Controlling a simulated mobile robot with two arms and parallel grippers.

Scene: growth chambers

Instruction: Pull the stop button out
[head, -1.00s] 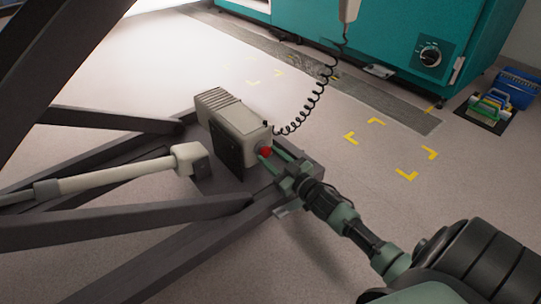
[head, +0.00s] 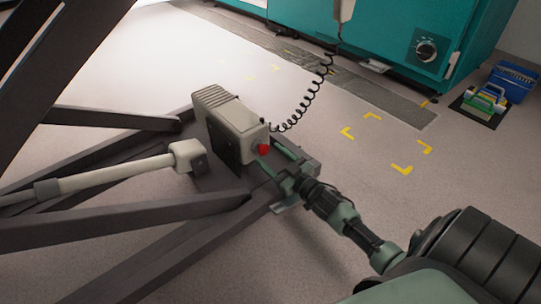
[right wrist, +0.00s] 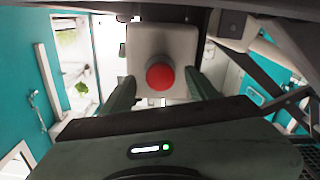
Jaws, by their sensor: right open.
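The red stop button (head: 262,149) sits on the end face of a pale grey box (head: 232,118) mounted on a dark frame. My right gripper (head: 269,152) is open in front of that face, its green fingers pointing at the box, one on each side of the button. In the right wrist view the round button (right wrist: 160,77) shows between the two spread fingers, on the pale face of the box (right wrist: 180,40). I see no finger touching the button. My left gripper is not in view.
Dark frame beams (head: 120,210) and a pale actuator rod (head: 115,176) lie left of the box. A black coiled cord (head: 309,103) runs from the box to a pale handset (head: 344,10). A teal cabinet (head: 390,35) stands behind. The marked floor on the right is mostly clear.

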